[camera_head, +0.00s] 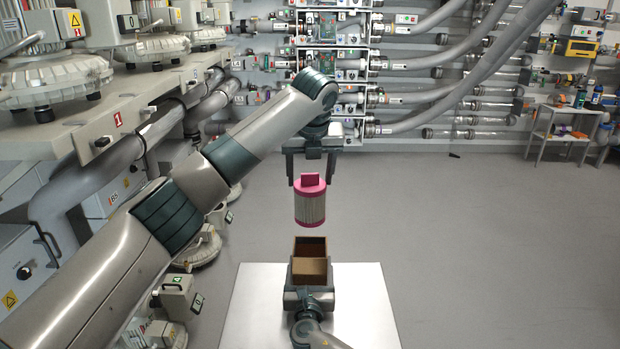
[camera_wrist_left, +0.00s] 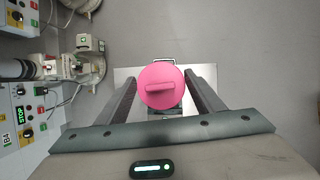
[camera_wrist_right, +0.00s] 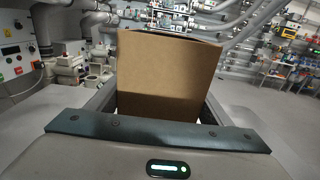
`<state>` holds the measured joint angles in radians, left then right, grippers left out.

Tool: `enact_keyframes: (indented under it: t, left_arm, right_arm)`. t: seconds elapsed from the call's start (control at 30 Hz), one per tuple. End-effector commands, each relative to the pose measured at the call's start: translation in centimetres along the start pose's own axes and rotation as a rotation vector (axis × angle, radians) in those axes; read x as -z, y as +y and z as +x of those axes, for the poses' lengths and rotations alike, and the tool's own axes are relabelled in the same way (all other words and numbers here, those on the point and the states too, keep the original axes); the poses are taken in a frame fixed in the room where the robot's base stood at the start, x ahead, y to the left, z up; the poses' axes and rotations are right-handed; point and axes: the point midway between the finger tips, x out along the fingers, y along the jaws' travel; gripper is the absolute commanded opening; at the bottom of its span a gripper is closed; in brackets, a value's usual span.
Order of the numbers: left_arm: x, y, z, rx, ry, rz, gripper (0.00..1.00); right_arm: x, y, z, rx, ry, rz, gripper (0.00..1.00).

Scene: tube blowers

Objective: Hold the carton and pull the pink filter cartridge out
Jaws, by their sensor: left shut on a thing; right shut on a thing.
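The pink filter cartridge (camera_head: 310,205) has a pink cap with a raised handle, pale pleated sides and a pink bottom rim. It hangs upright in the air above the carton. My left gripper (camera_head: 310,181) is shut on its top end. In the left wrist view the round pink cap (camera_wrist_left: 161,86) sits between the fingers. The brown carton (camera_head: 310,268) is open at the top, below the cartridge. My right gripper (camera_head: 310,292) is shut on the carton from the near side. In the right wrist view the carton wall (camera_wrist_right: 168,75) fills the middle and hides the cartridge.
A pale table (camera_head: 365,300) lies under the carton and is otherwise bare in view. Grey machines (camera_head: 55,80) line the left side. A small shelf (camera_head: 570,125) stands at the far right. The floor to the right is clear.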

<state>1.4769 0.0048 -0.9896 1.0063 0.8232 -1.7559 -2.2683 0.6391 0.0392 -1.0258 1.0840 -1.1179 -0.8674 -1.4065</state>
Motion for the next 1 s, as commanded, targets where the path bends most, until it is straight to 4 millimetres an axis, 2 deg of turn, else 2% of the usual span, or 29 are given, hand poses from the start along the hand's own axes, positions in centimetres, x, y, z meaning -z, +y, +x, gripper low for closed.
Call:
enact_keyframes:
  t: [0.2,0.23,0.3,0.73,1.0]
  left_arm:
    - [0.0,0.0,0.0,0.001,-0.001,0.000,0.21]
    - [0.0,0.0,0.0,0.001,-0.001,0.000,0.21]
    - [0.0,0.0,0.0,0.001,-0.001,0.000,0.21]
    - [0.0,0.0,0.0,0.001,-0.001,0.000,0.21]
    - [0.0,0.0,0.0,0.001,-0.001,0.000,0.21]
  right_arm:
    - [0.1,0.0,0.0,0.000,0.001,0.000,0.45]
    - [0.1,0.0,0.0,0.000,0.001,0.000,0.80]
    - [0.1,0.0,0.0,0.000,0.001,0.000,0.95]
    - [0.0,0.0,-0.3,0.000,0.000,0.000,0.95]
    - [0.1,0.0,-2.5,-0.001,0.001,0.001,0.95]
